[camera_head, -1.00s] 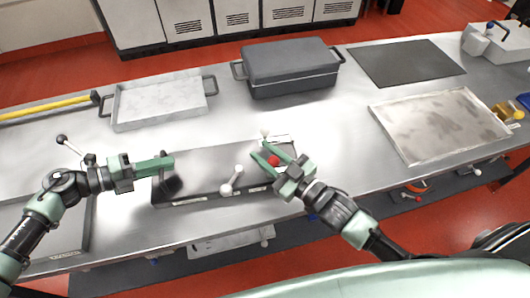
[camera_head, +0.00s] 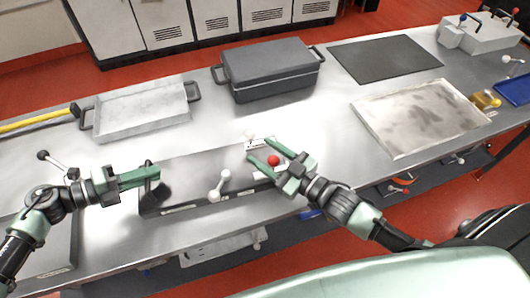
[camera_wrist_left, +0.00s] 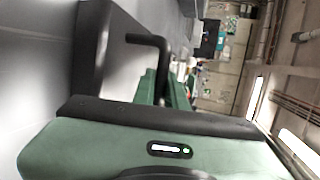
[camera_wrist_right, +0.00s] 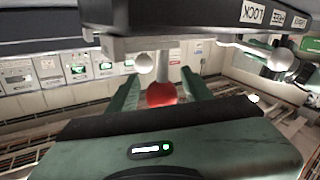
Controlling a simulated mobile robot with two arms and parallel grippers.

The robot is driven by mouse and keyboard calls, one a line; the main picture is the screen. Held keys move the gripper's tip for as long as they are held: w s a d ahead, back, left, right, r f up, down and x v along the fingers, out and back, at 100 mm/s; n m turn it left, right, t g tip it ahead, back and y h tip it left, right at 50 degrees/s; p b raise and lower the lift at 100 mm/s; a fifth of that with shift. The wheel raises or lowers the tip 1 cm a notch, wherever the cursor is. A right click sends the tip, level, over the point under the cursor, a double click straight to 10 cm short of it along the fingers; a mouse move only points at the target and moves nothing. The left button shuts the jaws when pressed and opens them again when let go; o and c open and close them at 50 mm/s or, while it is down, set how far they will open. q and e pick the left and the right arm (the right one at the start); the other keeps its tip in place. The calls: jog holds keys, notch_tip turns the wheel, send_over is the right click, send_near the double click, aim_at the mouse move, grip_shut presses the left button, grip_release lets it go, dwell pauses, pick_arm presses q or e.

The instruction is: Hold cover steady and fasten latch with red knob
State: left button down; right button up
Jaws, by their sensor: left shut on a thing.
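The cover (camera_head: 190,170) is a long, flat grey metal lid on the bench. A dark handle shows at its left end. My left gripper (camera_head: 153,174) is at that end, shut on the dark handle; the handle also shows beside the fingers in the left wrist view (camera_wrist_left: 150,42). The red knob (camera_head: 273,160) is near the cover's right end. My right gripper (camera_head: 260,152) has its fingers apart on either side of the red knob. In the right wrist view the knob (camera_wrist_right: 161,94) lies between the open fingers; contact cannot be told. The latch under it is mostly hidden.
White-knobbed levers stand on the cover's front (camera_head: 214,196) and near its right end (camera_head: 250,134). Behind are a grey tray (camera_head: 140,112) and a dark lidded box (camera_head: 270,72). A shallow metal tray (camera_head: 420,115) lies to the right. Bare bench lies between.

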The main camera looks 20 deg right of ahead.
pick_arm(q)
jog(key=shift+s+f, duration=0.25)
jog(key=shift+f, duration=0.3)
jog(key=shift+a, duration=0.1)
pick_arm(e)
jog(key=v, duration=1.2)
jog(key=shift+s, duration=0.1)
pick_arm(q)
jog(key=c, duration=1.4)
grip_release()
jog(key=shift+o, duration=0.2)
jog(key=shift+w+r, duration=0.15)
pick_arm(e)
jog(key=shift+a, duration=0.1)
pick_arm(q)
jog(key=shift+w+r, duration=0.1)
jog(key=shift+r, duration=0.05)
jog(key=shift+a, duration=0.1)
jog(key=v, duration=1.1)
jog(key=shift+a+r, duration=0.15)
jog(key=shift+a, duration=0.2)
